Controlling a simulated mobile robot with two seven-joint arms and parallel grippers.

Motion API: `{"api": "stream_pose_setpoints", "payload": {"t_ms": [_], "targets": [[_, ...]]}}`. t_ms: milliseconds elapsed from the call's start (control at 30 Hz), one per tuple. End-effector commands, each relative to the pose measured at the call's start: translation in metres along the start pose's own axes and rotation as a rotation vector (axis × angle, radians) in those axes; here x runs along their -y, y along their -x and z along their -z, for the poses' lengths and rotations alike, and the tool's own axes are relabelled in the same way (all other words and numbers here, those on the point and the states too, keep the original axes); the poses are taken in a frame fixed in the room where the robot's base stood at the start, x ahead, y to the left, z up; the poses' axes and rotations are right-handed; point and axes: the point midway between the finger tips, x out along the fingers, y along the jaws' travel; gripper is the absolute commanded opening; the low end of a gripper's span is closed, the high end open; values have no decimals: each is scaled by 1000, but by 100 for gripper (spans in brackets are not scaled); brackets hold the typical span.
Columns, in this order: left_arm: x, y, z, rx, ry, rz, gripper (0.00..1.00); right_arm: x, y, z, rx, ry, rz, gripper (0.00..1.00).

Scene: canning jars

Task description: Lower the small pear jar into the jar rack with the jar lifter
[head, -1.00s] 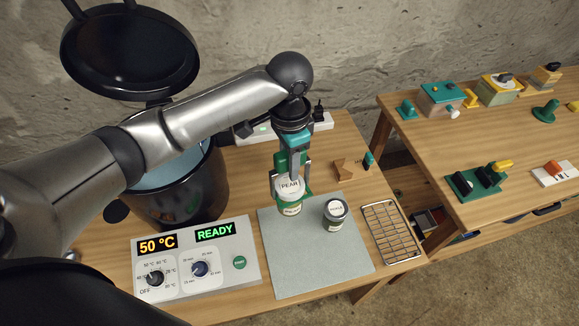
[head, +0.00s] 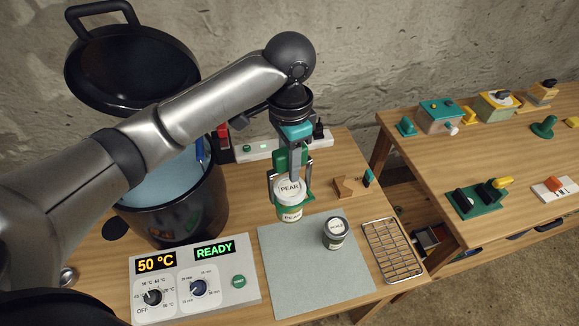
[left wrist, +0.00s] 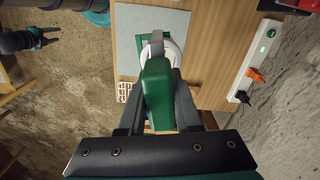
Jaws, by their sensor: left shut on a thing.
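The small pear jar (head: 291,214), with a white lid marked PEAR, hangs upright in the green jar lifter (head: 304,160) at the back edge of the grey mat. It seems just off the surface. My left gripper (head: 294,142) is shut on the lifter's green handle, which also shows in the left wrist view (left wrist: 158,95). The lifter's arms are around the jar's neck. The big black pot (head: 175,205) with bluish water stands to the left, its lid tipped open. I cannot make out a jar rack inside it. My right gripper (left wrist: 38,38) appears small in the left wrist view, its fingers apart.
A second small jar (head: 335,232) stands on the grey mat (head: 300,275). A wire rack (head: 392,250) lies to its right. The control panel (head: 195,280) reads 50 °C and READY. A wooden piece (head: 347,187) and a power strip (head: 270,147) are behind.

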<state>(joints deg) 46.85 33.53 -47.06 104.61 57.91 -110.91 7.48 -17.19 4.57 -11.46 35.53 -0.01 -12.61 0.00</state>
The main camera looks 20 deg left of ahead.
Motion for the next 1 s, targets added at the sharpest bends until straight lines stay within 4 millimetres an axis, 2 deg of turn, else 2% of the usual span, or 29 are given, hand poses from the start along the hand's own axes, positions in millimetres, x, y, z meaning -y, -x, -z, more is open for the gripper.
{"api": "stream_pose_setpoints", "payload": {"t_ms": [1000], "targets": [[1, 63, 1, -4, -2, 3, 0, 0, 0, 0, 0, 0, 0, 50]]}}
